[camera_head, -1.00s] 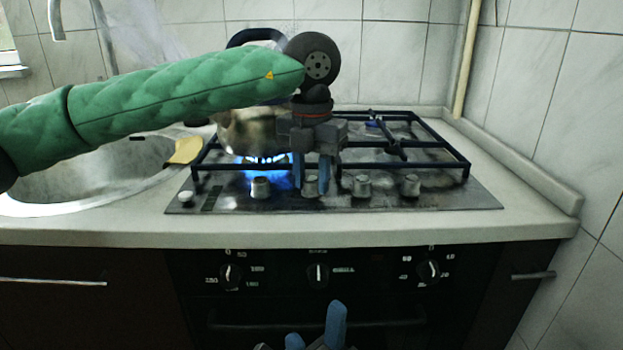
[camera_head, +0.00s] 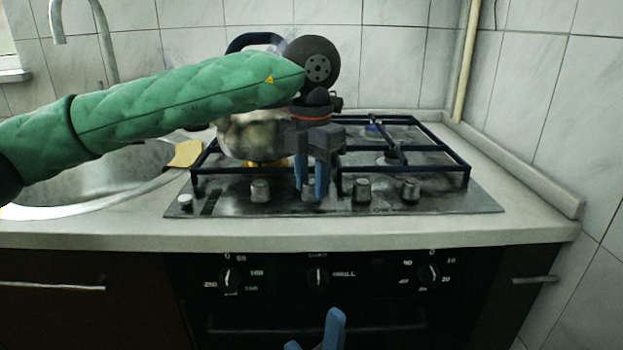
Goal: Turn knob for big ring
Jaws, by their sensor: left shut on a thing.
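My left gripper (camera_head: 311,183) comes in from the left on a green-sleeved arm and points down at the row of knobs on the stove's front. Its blue fingers are shut on the second stove knob (camera_head: 311,192), which they mostly hide. The other knobs, the first (camera_head: 260,190), the third (camera_head: 362,189) and the fourth (camera_head: 410,189), stand free. A metal pot (camera_head: 250,135) sits on the front-left burner, partly behind my arm and gripper. My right gripper (camera_head: 314,346) shows only as blue fingertips at the bottom edge, apart from the stove.
The gas stove (camera_head: 450,199) has black grates (camera_head: 425,170) and a small igniter button (camera_head: 185,200). A sink (camera_head: 95,185) with a yellow sponge (camera_head: 186,153) lies to the left. The oven with its own dials (camera_head: 317,278) is below. The right counter is clear.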

